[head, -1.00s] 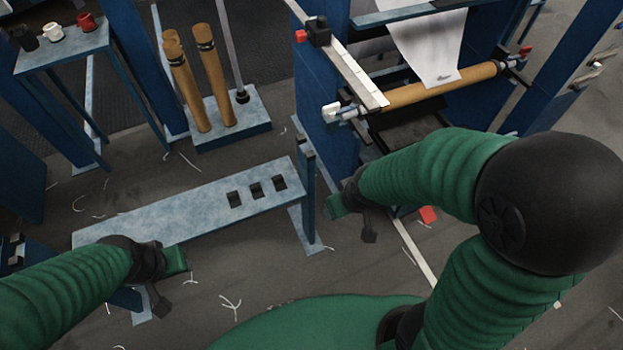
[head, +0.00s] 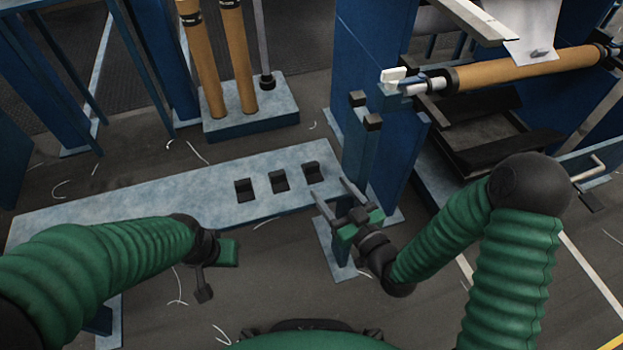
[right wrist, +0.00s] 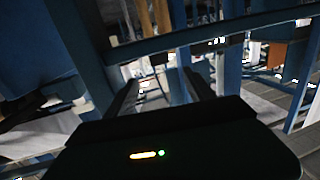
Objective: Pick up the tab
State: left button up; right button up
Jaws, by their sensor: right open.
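Three small black pieces lie in a row on the pale blue bench (head: 150,197): a left one (head: 244,190), a middle one (head: 279,181) and a right one (head: 313,172). I cannot tell which thing is the tab. My right gripper (head: 331,190) is open and empty at the bench's right end, just right of and nearer than the right black piece. Its two fingers stand apart in the right wrist view (right wrist: 160,92), with no black piece visible between them. My left gripper (head: 222,262) is in front of the bench; its jaws are unclear.
A blue post (head: 362,140) stands close beyond my right gripper. The loom's brown roller (head: 530,69) with white paper (head: 532,45) is at the upper right. Brown tubes (head: 238,60) stand on a pale base (head: 250,120) behind the bench. Open floor lies in front.

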aim_at(310, 164)
jog(key=b+x, duration=0.1)
jog(key=x, duration=0.6)
jog(key=shift+w+a+b, duration=0.3)
jog(key=shift+b, duration=0.05)
jog(key=b+x, duration=0.2)
jog(key=x, duration=0.1)
jog(key=b+x, duration=0.1)
jog(key=x, duration=0.1)
jog(key=shift+f, duration=0.4)
jog(key=shift+w+a+r, duration=0.1)
jog(key=shift+w+a, duration=0.05)
jog(key=shift+w, duration=0.05)
jog(key=shift+r, duration=0.1)
grip_shut()
